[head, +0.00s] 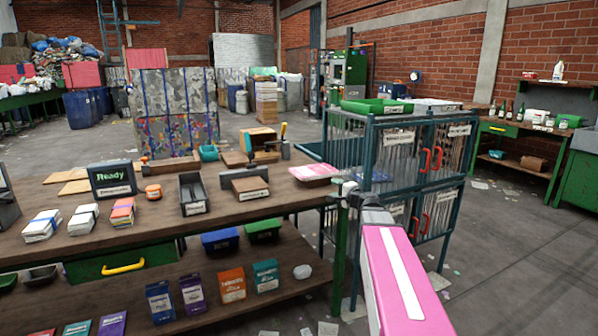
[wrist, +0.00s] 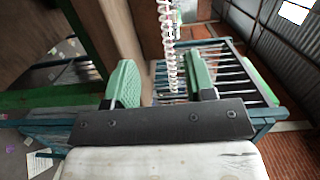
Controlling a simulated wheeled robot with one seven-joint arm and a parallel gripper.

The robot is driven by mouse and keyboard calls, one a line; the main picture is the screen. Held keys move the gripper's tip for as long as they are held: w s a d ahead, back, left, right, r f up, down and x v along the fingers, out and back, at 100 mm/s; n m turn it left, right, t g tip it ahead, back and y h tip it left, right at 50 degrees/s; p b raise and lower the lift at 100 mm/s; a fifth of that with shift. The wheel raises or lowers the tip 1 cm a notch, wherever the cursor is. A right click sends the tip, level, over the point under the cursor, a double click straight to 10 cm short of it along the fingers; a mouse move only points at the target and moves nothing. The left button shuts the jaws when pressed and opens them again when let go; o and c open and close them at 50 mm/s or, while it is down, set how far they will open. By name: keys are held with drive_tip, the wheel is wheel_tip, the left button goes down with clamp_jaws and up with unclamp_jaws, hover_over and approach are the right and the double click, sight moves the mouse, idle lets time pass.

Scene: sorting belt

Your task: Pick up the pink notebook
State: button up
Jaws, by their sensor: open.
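The pink notebook (head: 315,171) lies flat at the right end of the wooden bench, on or against a darker item. In the wrist view, a pale pink spiral-bound edge, apparently the notebook (wrist: 168,45), runs lengthwise between the green fingers. My gripper (head: 344,188) is at the bench's right end, just right of the notebook. In the wrist view my gripper (wrist: 162,82) is open, one finger on each side of the spiral edge. I see a gap on both sides of it. Most of the notebook's cover is hidden in the wrist view.
A barred cage (head: 400,165) stands close behind and right of my gripper. Open floor (head: 510,250) lies to the right.

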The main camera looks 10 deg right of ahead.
sight(320, 178)
drive_tip(key=x, duration=1.1)
drive_tip(key=shift+w+d+r, duration=0.3)
clamp_jaws()
